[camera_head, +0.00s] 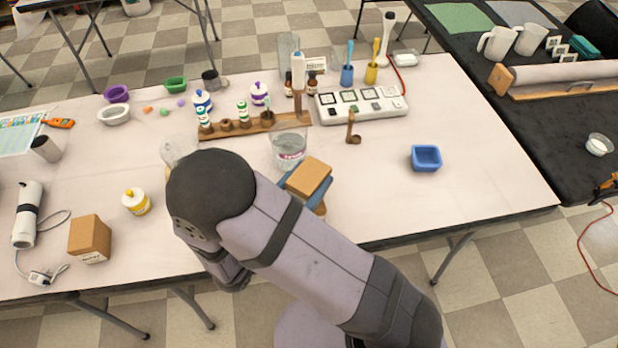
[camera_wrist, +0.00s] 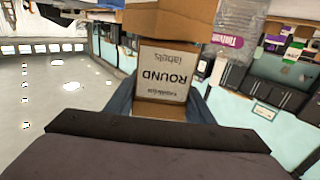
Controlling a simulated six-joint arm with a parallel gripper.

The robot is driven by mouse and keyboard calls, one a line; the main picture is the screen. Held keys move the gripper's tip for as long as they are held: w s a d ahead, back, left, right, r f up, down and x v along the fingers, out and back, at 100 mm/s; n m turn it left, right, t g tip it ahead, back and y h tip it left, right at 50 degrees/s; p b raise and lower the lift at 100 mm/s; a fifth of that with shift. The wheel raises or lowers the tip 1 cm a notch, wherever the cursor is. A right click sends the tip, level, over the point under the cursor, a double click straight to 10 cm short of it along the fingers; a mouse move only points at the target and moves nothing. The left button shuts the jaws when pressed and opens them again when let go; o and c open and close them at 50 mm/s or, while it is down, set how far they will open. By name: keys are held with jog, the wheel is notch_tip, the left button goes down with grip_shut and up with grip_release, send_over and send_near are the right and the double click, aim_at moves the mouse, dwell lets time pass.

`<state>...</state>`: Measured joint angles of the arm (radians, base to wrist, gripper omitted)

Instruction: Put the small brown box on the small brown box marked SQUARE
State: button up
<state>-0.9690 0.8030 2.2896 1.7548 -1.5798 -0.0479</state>
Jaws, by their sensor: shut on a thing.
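A small brown box (camera_head: 309,176) is held in my gripper (camera_head: 304,190), near the front edge of the table at the middle. The blue-grey fingers are shut on its sides. In the wrist view the held box (camera_wrist: 164,112) shows a white label reading ROUND, upside down in that picture. A second small brown box (camera_head: 89,236) stands on the table at the front left, with a white label low on its front. That label's wording is too small to read. My gripper is well to the right of this second box.
A yellow-capped bottle (camera_head: 137,201) stands between the second box and my arm. A grey cylindrical device (camera_head: 28,213) with a cord lies left of that box. A clear beaker (camera_head: 289,148) stands just behind the held box. A blue tray (camera_head: 426,157) is at the right.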

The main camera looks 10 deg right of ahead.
jog(key=shift+f, duration=0.1)
jog(key=o, duration=1.1)
jog(key=shift+o, duration=0.2)
jog(key=b+v, duration=0.2)
jog(key=v, duration=1)
jog(key=shift+r, duration=0.2)
jog(key=shift+w, duration=0.1)
